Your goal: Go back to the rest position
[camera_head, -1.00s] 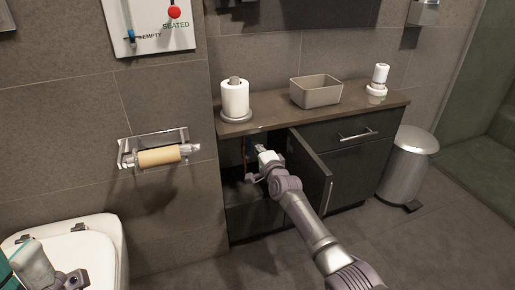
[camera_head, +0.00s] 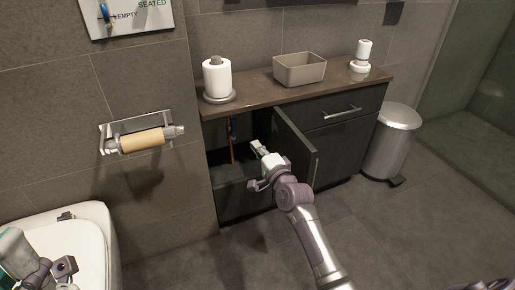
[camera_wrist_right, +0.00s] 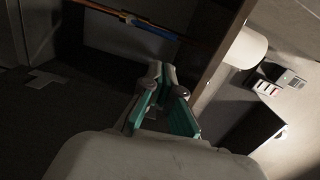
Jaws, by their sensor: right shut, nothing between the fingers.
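My right gripper (camera_head: 256,165) is in front of the open lower compartment of the vanity cabinet (camera_head: 347,152), beside the open door (camera_head: 296,143). It is shut with nothing in it. In the right wrist view its teal-padded fingers (camera_wrist_right: 166,78) point towards the dark interior, with no object between them. My left gripper (camera_head: 58,268) is at the bottom left, in front of the white toilet, partly cut off by the frame edge. Its jaws do not show clearly.
A blue and orange pipe (camera_head: 232,133) runs inside the cabinet. The counter holds a paper roll on a stand (camera_head: 217,78), a beige bin (camera_head: 300,69) and a white bottle (camera_head: 362,55). A metal pedal bin (camera_head: 392,143) stands to the right. The floor in front is clear.

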